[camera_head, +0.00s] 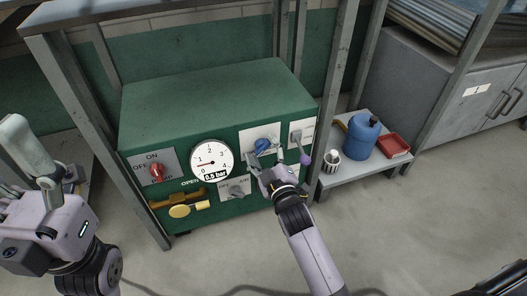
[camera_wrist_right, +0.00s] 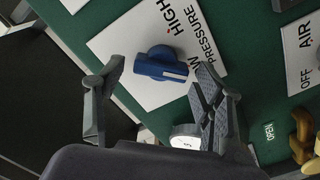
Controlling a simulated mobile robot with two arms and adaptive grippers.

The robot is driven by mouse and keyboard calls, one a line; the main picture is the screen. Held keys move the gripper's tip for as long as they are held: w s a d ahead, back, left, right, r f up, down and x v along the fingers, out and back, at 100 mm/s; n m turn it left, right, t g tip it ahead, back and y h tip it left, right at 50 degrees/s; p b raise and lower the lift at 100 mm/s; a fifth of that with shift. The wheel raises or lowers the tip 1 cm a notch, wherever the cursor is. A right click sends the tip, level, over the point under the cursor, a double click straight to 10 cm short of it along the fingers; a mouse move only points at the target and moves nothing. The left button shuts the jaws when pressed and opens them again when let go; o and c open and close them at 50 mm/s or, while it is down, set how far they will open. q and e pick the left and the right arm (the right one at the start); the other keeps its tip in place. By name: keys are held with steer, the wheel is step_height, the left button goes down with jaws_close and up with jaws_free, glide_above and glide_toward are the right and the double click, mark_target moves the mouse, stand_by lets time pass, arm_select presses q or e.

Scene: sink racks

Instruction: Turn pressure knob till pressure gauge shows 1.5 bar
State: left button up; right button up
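The blue pressure knob (camera_head: 262,145) sits on a white plate on the green machine's front panel. In the right wrist view the knob (camera_wrist_right: 162,64) lies between my right fingers, with "HIGH" and "PRESSURE" printed beside it. My right gripper (camera_head: 265,156) is open, one finger on each side of the knob; no clear contact shows. The round white pressure gauge (camera_head: 212,159) is left of the knob, and its label reads 0.5 bar. My left gripper (camera_head: 28,155) is at the far left, away from the panel; its opening is unclear.
The green machine (camera_head: 210,95) stands within grey metal posts. A red switch (camera_head: 156,172), a yellow valve (camera_head: 180,211), a lower grey knob (camera_head: 237,192) and a grey lever (camera_head: 297,138) share the panel. A low shelf at right holds a blue canister (camera_head: 361,136) and red tray (camera_head: 394,146).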

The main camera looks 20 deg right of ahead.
steer(key=c, duration=1)
